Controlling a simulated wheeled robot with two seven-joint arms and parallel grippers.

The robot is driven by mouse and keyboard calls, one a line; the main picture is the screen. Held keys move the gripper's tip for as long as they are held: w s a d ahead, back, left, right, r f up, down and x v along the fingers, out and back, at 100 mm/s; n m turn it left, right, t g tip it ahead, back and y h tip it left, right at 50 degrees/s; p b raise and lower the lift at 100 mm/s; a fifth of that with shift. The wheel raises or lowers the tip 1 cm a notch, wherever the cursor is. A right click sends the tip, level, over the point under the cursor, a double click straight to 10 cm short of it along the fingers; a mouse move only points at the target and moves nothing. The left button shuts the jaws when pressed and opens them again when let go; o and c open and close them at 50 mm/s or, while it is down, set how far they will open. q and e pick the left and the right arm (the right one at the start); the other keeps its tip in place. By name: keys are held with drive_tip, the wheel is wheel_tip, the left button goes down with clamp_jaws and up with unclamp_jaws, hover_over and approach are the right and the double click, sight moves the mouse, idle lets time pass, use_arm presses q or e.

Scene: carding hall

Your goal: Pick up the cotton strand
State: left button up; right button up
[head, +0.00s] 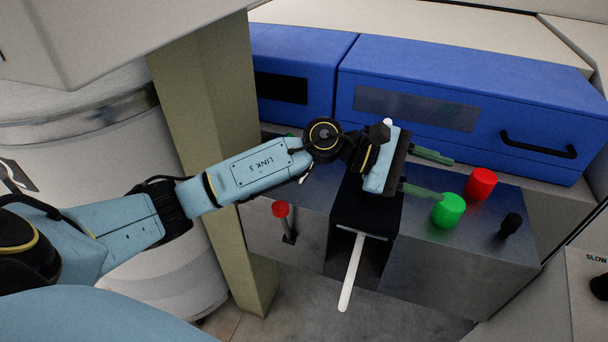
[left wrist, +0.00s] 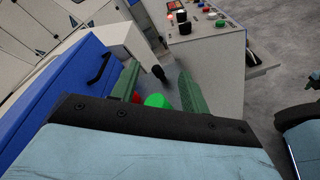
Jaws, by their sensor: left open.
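The cotton strand (head: 352,272) is a white strip that hangs down from the mouth of a black box-shaped outlet (head: 367,212) on the front of the machine, in the head view. My left gripper (head: 430,174) is above and to the right of the outlet, with its two green fingers apart and nothing between them. The strand is below the gripper and does not touch it. In the left wrist view the green fingers (left wrist: 158,85) are spread, and the strand does not show there.
Red (head: 481,183) and green (head: 447,210) buttons and a black knob (head: 511,225) stand on the metal top near the fingers. A red-tipped lever (head: 281,210) is left of the outlet. Blue covers (head: 460,100) rise behind. A beige post (head: 215,150) stands left.

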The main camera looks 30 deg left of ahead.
use_arm(q)
drive_tip(key=w+a+f+m+g+y, duration=0.15)
drive_tip(key=a+m+y, duration=0.5)
drive_tip(key=a, duration=0.75)
drive_tip(key=w+a+m+g+y, duration=0.2)
drive_tip(key=a+m+y, duration=0.2)
drive_tip(key=a+y, duration=0.8)
drive_tip(key=a+f+h, duration=0.1)
drive_tip(key=f, duration=0.1)
drive_tip(key=a+f+h, duration=0.1)
drive_tip(key=f, duration=0.1)
drive_tip(key=w+a+f+h+b, duration=0.1)
drive_tip(key=f, duration=0.5)
drive_tip(key=w+f, duration=0.1)
drive_tip(key=shift+w+d+f, duration=0.1)
drive_tip(key=shift+d+f, duration=0.25)
drive_tip(key=shift+f, duration=0.5)
use_arm(e)
drive_tip(key=shift+s+d+f, duration=0.1)
drive_tip(key=shift+d+f, duration=0.4)
drive_tip(key=shift+f, duration=0.2)
use_arm(q)
drive_tip(key=shift+a, duration=0.1)
clamp_jaws()
